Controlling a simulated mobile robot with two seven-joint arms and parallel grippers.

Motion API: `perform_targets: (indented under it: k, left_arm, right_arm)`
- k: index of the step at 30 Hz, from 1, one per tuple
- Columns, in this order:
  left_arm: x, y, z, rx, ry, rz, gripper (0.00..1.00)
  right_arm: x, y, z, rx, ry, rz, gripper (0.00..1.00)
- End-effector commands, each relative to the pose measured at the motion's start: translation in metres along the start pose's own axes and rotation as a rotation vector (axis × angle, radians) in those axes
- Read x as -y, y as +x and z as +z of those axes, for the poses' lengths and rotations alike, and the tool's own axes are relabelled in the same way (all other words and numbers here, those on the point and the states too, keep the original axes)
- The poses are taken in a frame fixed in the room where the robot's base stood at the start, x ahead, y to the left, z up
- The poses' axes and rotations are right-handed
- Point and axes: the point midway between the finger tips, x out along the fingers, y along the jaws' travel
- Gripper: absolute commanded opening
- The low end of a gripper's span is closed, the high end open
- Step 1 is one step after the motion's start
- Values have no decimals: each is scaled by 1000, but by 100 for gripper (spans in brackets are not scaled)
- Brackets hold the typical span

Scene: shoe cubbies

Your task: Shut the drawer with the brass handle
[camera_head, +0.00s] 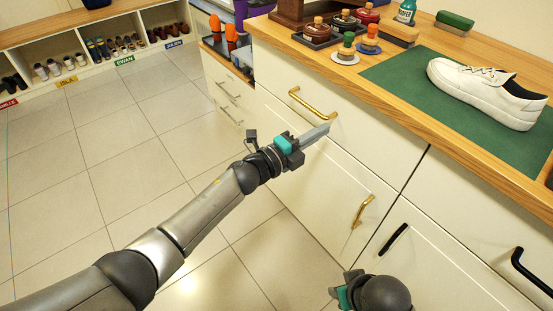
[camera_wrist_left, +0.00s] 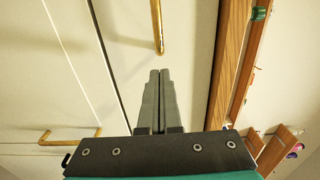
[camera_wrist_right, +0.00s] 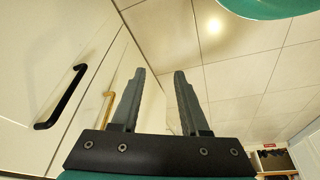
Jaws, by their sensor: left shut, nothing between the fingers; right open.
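The drawer (camera_head: 375,150) with the brass handle (camera_head: 312,104) is a cream front under the wooden counter. I cannot tell for sure whether a small gap stands behind it. My left gripper (camera_head: 328,127) is shut and empty, its fingertips at the drawer front just below the handle. In the left wrist view the brass handle (camera_wrist_left: 157,25) lies just past the shut fingertips (camera_wrist_left: 160,73); whether they touch the front is unclear. My right gripper (camera_wrist_right: 160,74) is open and empty, low by the cabinet; only part of its wrist shows in the head view.
A cabinet door below has an upright brass handle (camera_head: 362,211). Black handles (camera_head: 393,239) are on the fronts to the right. A white shoe (camera_head: 485,92) stands on a green mat (camera_head: 405,85) on the counter. The tiled floor (camera_head: 130,150) at left is clear.

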Motion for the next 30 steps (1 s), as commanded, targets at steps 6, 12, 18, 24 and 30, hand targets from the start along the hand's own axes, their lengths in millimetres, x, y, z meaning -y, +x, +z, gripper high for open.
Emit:
perform_targets:
  k: [6,12,18,24,30]
  left_arm:
    - [1,-32,-1,-2,-2,3,0]
    - [0,-63,-2,-2,-1,4,0]
    - [0,-86,-2,-4,-2,2,0]
    - [0,-95,-2,-3,-1,1,0]
    - [-4,-97,1,12,-20,9,0]
  right_arm:
    - [0,20,14,40,-1,-1,45]
    - [1,36,32,74,-3,-2,45]
    - [1,47,44,94,-4,-3,45]
    - [1,51,49,101,-4,-3,45]
    - [1,53,50,102,-5,-3,45]
